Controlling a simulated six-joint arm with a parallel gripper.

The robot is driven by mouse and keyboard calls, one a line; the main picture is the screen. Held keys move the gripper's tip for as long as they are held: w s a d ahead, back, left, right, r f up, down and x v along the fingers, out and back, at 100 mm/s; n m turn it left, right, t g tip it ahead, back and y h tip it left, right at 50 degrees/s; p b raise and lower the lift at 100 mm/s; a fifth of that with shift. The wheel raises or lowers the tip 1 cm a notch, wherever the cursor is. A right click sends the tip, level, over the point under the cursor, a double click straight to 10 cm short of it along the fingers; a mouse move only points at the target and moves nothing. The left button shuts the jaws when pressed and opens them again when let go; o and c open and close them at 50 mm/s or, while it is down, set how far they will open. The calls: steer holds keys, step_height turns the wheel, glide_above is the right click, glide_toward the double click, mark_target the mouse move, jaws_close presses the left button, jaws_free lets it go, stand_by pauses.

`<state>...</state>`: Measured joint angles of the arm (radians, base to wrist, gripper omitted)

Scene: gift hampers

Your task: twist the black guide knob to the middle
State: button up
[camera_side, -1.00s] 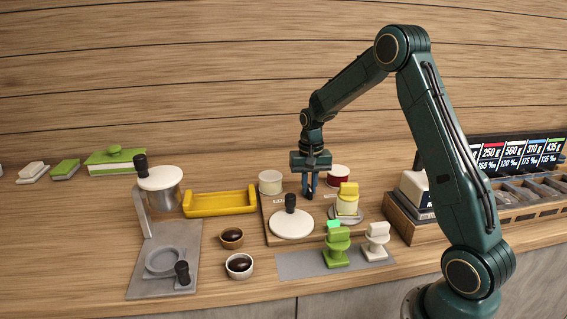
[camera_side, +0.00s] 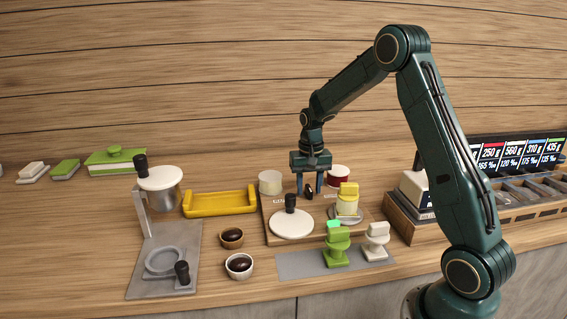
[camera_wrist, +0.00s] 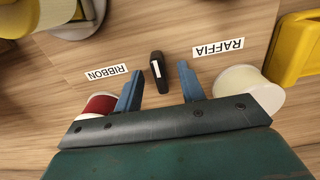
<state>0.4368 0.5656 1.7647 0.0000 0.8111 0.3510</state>
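The black guide knob (camera_wrist: 157,70) stands on the wooden board between the RIBBON label (camera_wrist: 107,72) and the RAFFIA label (camera_wrist: 218,47). A white mark runs along its top, and its long side is slightly tilted in the wrist view. In the side view the knob (camera_side: 308,192) is a small dark shape below my gripper. My gripper (camera_wrist: 158,82) is open, with one blue finger on each side of the knob and a gap on both sides. It also shows in the side view (camera_side: 309,190). It holds nothing.
A red-and-white spool (camera_wrist: 98,105) and a cream spool (camera_wrist: 250,88) stand close beside my fingers. A yellow tray (camera_side: 220,202) lies to the left. A white disc with a black handle (camera_side: 291,224) and a yellow stamp-like piece (camera_side: 348,198) stand nearby on the board.

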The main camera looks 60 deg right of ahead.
mark_target(309, 187)
steer(key=shift+r, duration=3.5)
steer(key=shift+r, duration=0.15)
step_height(309, 187, up, 14)
steer(key=shift+f, duration=0.2)
steer(key=s+a+r+n+t, duration=0.3)
steer(key=s+a+r+n, duration=0.1)
steer(key=s+a, duration=0.8)
steer(key=s+a+f+n+t, duration=0.1)
steer(key=s+a+f+n, duration=0.1)
steer(key=s, duration=0.4)
steer(key=s+a+f+n+t, duration=0.1)
steer(key=s+a+f+n, duration=0.2)
steer(key=s+a+f, duration=0.1)
steer(key=shift+s+a+f+t, duration=0.2)
steer(key=shift+s+a+t, duration=0.1)
steer(key=shift+s+a, duration=0.8)
